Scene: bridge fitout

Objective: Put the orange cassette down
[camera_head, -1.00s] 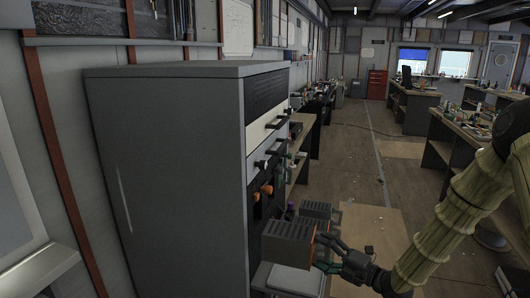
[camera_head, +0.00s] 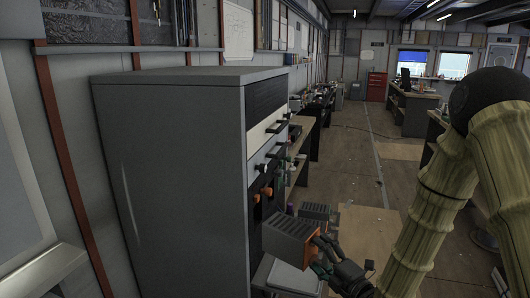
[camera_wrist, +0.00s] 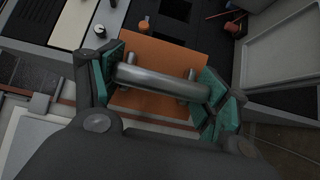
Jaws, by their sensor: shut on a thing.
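The orange cassette (camera_head: 291,239) is a grey slatted box with an orange front plate. My gripper (camera_head: 322,258) is shut on its handle at the right end and holds it tilted, in front of the tall grey cabinet's lower right side. In the wrist view the orange face (camera_wrist: 160,55) carries a metal bar handle (camera_wrist: 160,83), and my gripper's green-padded fingers (camera_wrist: 162,92) are at both ends of the bar. The underside of the cassette is hidden.
The tall grey cabinet (camera_head: 170,170) fills the left, with orange knobs (camera_head: 267,191) on its front. A light grey surface (camera_head: 292,277) lies below the cassette, and another grey slatted box (camera_head: 315,211) is behind it. Workbenches (camera_head: 408,105) line the room.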

